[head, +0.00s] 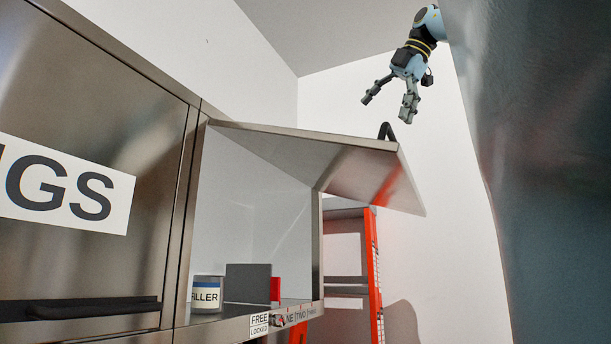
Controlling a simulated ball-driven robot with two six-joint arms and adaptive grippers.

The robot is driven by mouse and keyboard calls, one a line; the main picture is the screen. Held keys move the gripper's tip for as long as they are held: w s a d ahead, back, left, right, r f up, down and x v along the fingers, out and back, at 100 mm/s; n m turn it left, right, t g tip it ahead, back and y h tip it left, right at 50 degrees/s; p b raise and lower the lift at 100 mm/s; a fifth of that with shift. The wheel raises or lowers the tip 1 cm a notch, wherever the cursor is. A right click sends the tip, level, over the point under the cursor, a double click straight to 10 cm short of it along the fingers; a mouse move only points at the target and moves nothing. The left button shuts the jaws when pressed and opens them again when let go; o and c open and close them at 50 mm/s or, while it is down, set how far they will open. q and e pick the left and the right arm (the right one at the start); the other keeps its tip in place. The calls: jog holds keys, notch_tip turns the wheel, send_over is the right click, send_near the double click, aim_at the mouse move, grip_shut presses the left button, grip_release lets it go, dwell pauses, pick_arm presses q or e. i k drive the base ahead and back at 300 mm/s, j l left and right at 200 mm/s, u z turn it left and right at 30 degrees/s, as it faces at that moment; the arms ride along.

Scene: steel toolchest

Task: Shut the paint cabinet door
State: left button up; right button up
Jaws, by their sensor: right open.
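The paint cabinet door (290,151) is a steel panel hinged along its top edge. It stands raised, sticking out from the open cabinet (317,243). A dark handle (387,132) sits at its outer edge. My right gripper (391,104) is open and empty, above the handle and apart from it, with fingers pointing down. Inside the cabinet are a can labelled FILLER (207,294), a grey box (248,283) and a small red item (275,290). My left gripper is not in view.
A closed steel cabinet door (80,130) with a large label and a dark handle (80,308) is at the left. An orange ladder (373,270) stands against the white wall behind the raised door. A large dark surface fills the right edge.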

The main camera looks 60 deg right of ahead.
aim_at(376, 172)
jog(key=k+j, duration=0.15)
jog(key=k, duration=0.35)
jog(key=k+j, duration=0.2)
jog(key=k, duration=0.3)
